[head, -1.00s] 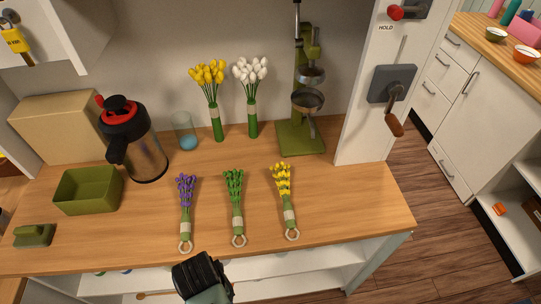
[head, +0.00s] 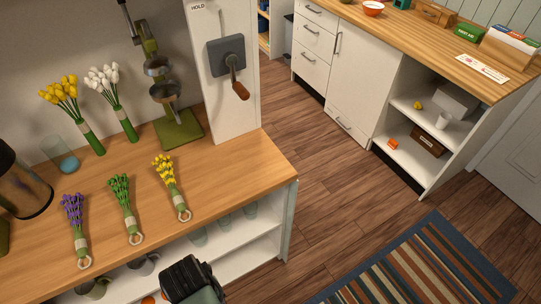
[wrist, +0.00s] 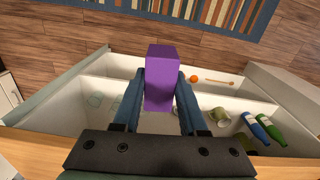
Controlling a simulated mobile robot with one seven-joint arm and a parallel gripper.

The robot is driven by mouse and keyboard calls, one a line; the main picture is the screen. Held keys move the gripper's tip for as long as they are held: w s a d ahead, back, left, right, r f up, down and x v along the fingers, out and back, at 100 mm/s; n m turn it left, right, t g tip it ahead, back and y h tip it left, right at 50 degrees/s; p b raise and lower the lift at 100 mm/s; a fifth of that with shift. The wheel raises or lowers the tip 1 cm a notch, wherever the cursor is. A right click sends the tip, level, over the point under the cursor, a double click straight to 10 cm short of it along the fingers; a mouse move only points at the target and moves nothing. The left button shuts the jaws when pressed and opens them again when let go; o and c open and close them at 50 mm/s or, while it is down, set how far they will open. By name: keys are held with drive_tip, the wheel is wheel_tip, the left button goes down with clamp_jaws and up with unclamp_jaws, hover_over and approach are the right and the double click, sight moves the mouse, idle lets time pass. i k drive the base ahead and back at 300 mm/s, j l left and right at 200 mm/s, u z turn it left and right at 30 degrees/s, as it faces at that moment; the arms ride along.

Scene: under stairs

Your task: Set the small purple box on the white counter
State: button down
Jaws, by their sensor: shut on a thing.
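The small purple box (wrist: 162,75) is upright between the two blue-grey fingers of my gripper (wrist: 161,92) in the wrist view. The fingers press on its left and right sides. In the head view my gripper (head: 190,281) is at the bottom, in front of the near table's edge, and the box is hidden there. The white counter (head: 408,38), with white fronts and a wooden top, stands across the floor at the upper right, well apart from my gripper.
The near wooden table (head: 225,165) holds flower bunches, a green press (head: 180,128) and a glass. Its open shelves lie below. The counter top bears a red bowl (head: 373,8), a paper strip (head: 481,68) and boxes. Wooden floor (head: 320,165) and a striped rug (head: 420,265) are clear.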

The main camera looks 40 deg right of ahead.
sight(410, 37)
drive_tip(key=z, duration=1.35)
drive_tip(key=i+z, duration=0.1)
drive_tip(key=z, duration=1.3)
drive_tip(key=i+j, duration=0.25)
drive_tip(key=i, duration=0.2)
drive_tip(key=i+j, duration=0.25)
drive_tip(key=i, duration=0.25)
drive_tip(key=i+j, duration=0.25)
drive_tip(key=i, duration=0.2)
drive_tip(key=i+j+u, duration=0.15)
drive_tip(key=i+u, duration=0.65)
drive_tip(key=i+l+u, duration=0.35)
drive_tip(key=i, duration=0.2)
drive_tip(key=i+j+u, duration=0.2)
drive_tip(key=i+u, duration=0.6)
drive_tip(key=i+l+u, duration=0.1)
drive_tip(key=i+u, duration=0.8)
drive_tip(key=i, duration=0.9)
drive_tip(key=i+z, duration=0.15)
drive_tip(key=z, duration=2.5)
